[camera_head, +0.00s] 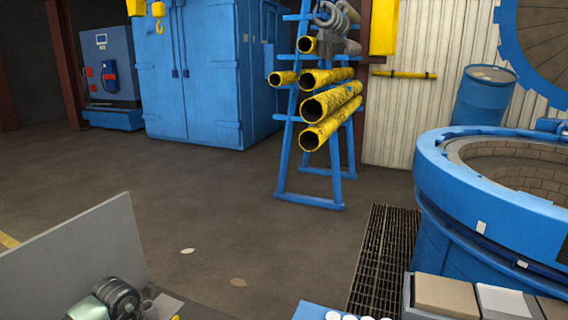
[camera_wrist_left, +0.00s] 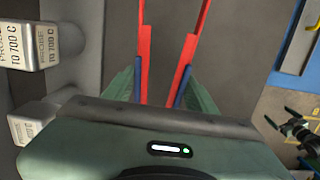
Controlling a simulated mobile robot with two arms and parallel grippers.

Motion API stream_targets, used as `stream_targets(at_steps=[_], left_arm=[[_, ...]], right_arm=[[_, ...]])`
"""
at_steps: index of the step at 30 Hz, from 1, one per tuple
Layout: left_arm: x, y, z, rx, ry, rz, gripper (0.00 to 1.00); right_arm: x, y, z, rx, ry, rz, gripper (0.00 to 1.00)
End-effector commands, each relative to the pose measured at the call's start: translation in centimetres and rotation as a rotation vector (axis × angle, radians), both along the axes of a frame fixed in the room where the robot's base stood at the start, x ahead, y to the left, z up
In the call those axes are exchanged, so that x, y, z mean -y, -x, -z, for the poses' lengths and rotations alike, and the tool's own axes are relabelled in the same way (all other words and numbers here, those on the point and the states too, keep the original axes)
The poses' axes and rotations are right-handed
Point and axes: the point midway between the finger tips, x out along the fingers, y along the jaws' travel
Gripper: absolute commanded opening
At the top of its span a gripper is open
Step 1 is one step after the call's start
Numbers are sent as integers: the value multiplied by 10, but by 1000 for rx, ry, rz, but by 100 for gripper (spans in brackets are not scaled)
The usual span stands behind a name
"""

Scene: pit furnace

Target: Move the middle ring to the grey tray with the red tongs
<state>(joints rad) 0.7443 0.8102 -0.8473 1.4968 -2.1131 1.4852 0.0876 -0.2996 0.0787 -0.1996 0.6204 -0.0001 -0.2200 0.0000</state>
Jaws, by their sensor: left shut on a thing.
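In the left wrist view my left gripper (camera_wrist_left: 164,88), with green fingers, is shut on the red tongs (camera_wrist_left: 191,52). Their two red arms run away from the gripper to the top edge, with a gap between them. The tong tips are out of view. A dark gripper at the right edge of the left wrist view, which looks like my right gripper (camera_wrist_left: 280,118), has its fingers spread and nothing between them. In the head view only part of my left arm shows at the bottom left. I cannot make out the middle ring or the grey tray.
A blue surface with several white round pieces (camera_head: 332,316) and a holder with pale blocks (camera_head: 447,296) stand at the head view's bottom. The blue round furnace (camera_head: 450,215) is at right. A grey panel (camera_head: 75,258) is at left. Labelled blocks (camera_wrist_left: 32,122) lie left of the tongs.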

Motion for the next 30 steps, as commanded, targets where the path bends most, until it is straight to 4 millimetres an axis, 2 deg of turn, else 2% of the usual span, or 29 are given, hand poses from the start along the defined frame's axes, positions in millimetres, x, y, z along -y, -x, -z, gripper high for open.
stream_targets(at_steps=[1, 13, 25, 28, 30], left_arm=[[0, -1, -14, 3, -1, 0, 47], [0, 0, -69, 1, -1, 0, 47], [2, 1, -67, 0, -1, 28, 47], [9, 9, -60, -1, 0, 156, 47], [19, 19, -53, -2, -1, 320, 47]], right_arm=[[0, 0, -10, 0, 0, 0, 100], [0, 0, -44, 0, 0, 0, 100], [0, 0, -41, -1, 0, -1, 100], [0, 0, -37, -1, 0, -1, 100], [0, 0, -31, -1, 0, -1, 100]])
